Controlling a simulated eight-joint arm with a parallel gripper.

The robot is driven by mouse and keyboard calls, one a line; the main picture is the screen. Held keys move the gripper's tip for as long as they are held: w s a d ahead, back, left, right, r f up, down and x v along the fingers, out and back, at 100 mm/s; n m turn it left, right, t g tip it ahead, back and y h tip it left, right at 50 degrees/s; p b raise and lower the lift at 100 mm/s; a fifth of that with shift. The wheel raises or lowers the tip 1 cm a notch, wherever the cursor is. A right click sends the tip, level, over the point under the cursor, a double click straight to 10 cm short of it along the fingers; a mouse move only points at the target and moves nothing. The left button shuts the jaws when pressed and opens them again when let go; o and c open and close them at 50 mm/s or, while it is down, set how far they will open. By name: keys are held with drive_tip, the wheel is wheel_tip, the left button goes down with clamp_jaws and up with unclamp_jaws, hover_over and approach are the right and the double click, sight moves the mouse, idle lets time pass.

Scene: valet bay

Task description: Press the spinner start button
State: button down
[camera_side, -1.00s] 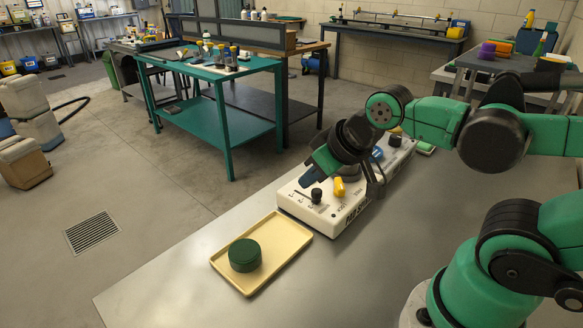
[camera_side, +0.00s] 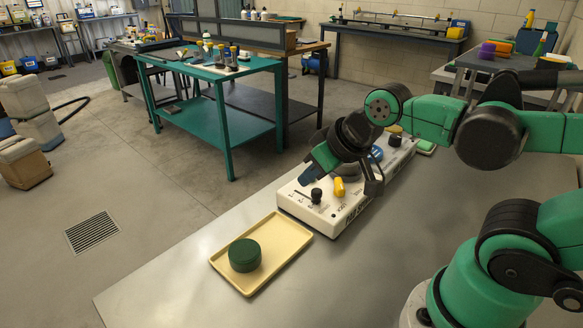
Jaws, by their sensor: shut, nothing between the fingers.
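A white control box (camera_side: 345,218) stands on the metal table. Its top carries a black knob (camera_side: 316,195), a yellow control (camera_side: 339,187) and, farther back, a blue round part (camera_side: 376,153). I cannot tell which control is the spinner start button, as the box lettering is too small to read. My gripper (camera_side: 307,178) is shut and empty, its dark tips low over the left end of the box near the black knob. I cannot tell whether the tips touch the box. My wrist hides the middle of the box top.
A cream tray (camera_side: 290,249) holding a round green tin (camera_side: 244,255) lies left of the box. The metal table (camera_side: 390,255) is bare in front of the box. A small green-and-white item (camera_side: 426,148) lies behind the box. A teal bench (camera_side: 228,130) stands beyond.

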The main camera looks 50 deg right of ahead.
drive_tip(key=w+d+r+m+t, duration=0.1)
drive_tip(key=w+d+m+t, duration=0.1)
drive_tip(key=w+d+m, duration=0.5)
drive_tip(key=w+d, duration=0.1)
drive_tip(key=d, duration=0.3)
drive_tip(key=shift+d+r+m+y, duration=0.3)
drive_tip(key=shift+d+r+y, duration=0.05)
drive_tip(key=shift+d+y, duration=0.05)
drive_tip(key=shift+f, duration=4.45)
drive_tip(key=shift+f, duration=0.1)
drive_tip(key=shift+f, duration=0.3)
